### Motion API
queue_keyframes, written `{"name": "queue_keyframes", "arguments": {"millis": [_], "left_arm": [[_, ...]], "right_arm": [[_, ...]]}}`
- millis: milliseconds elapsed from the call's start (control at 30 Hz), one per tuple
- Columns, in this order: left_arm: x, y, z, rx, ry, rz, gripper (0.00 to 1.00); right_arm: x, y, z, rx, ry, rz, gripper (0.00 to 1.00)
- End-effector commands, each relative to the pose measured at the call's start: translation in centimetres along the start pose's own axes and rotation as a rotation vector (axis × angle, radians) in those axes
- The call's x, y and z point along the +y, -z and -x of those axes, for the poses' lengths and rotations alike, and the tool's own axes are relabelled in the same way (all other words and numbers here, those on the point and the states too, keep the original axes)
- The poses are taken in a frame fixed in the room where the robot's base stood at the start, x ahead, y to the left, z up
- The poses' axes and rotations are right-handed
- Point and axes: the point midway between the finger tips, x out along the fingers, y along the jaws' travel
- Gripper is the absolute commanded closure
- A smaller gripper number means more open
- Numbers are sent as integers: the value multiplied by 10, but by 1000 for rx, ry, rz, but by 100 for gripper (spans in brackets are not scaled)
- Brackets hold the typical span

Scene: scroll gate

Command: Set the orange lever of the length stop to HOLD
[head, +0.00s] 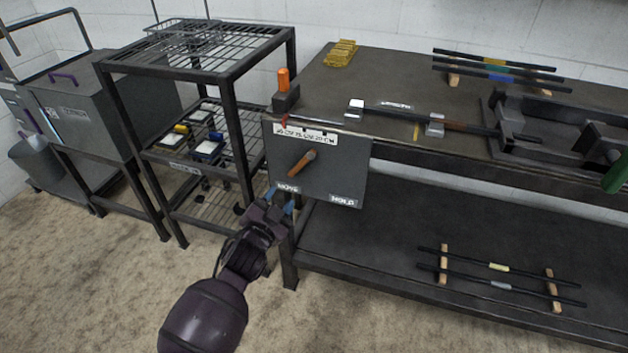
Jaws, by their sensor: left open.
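The orange-brown lever (302,163) sits on the front of a grey panel (345,177) at the bench's left end. It slants, with its lower-left end towards the MOVE label (288,188). The HOLD label (343,201) is at the panel's lower right, away from the lever. My left gripper (279,201) is open and empty, with bluish fingertips at the panel's lower-left corner, just below the lever and close to the MOVE label. I cannot tell whether it touches the panel. My right gripper is not in view.
An upright orange handle (283,80) stands on a dark block above the panel. A dark bar lies across the bench top (340,90). A wire-shelf rack (240,130) stands close on the left. Floor is open in front.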

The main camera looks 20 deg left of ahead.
Motion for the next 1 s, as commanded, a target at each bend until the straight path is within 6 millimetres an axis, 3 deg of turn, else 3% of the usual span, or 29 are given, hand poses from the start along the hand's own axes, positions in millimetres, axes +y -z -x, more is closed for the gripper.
{"name": "queue_keyframes", "arguments": {"millis": [267, 567, 800, 1000], "left_arm": [[1, 1, -21, 6, 1, -4, 57], [3, -1, -64, 2, -1, -4, 57], [2, -1, -94, 2, -1, -4, 57], [1, 0, -108, 3, 0, -3, 57]], "right_arm": [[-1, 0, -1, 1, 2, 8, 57], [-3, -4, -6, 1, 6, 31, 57], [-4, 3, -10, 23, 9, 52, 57], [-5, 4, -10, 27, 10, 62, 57]]}}
